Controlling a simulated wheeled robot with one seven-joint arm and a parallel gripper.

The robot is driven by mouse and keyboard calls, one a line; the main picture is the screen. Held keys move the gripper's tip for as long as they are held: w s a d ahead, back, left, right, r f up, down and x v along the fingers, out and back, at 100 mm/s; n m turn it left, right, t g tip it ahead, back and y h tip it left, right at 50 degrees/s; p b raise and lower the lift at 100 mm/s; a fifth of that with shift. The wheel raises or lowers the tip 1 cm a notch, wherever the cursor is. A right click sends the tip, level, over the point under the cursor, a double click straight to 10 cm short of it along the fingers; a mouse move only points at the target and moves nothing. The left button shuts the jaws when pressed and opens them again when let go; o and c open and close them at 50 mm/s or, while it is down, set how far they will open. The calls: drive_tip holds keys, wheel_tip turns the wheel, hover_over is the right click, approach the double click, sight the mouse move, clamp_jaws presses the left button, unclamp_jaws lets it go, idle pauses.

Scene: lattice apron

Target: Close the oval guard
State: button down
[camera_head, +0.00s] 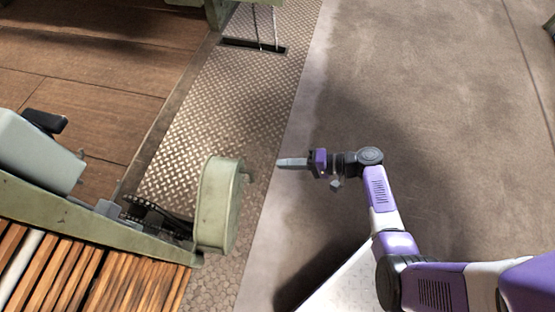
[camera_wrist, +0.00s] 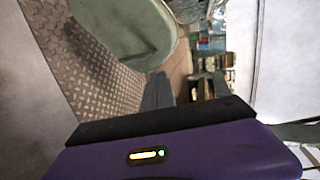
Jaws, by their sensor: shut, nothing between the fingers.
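The oval guard (camera_head: 220,205) is a pale green rounded cover. In the wrist view the guard (camera_wrist: 130,30) fills the upper middle, beyond the closed fingers (camera_wrist: 158,92). Its hinge is not clearly visible.
The green machine frame (camera_head: 100,225) carries wooden slats (camera_head: 120,285) and a grey box (camera_head: 35,150) at left. A metal tread-plate strip (camera_head: 225,90) runs behind the guard. Green legs with a dark foot (camera_head: 253,45) stand at the back. The grey floor (camera_head: 430,80) at right is clear.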

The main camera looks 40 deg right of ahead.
drive_tip(key=b, duration=0.3)
approach(240, 163)
drive_tip(key=x, duration=0.5)
drive_tip(key=shift+f, duration=0.25)
drive_tip(key=shift+w+a+r, duration=0.1)
drive_tip(key=shift+w+a, duration=0.4)
drive_tip(key=shift+w, duration=0.1)
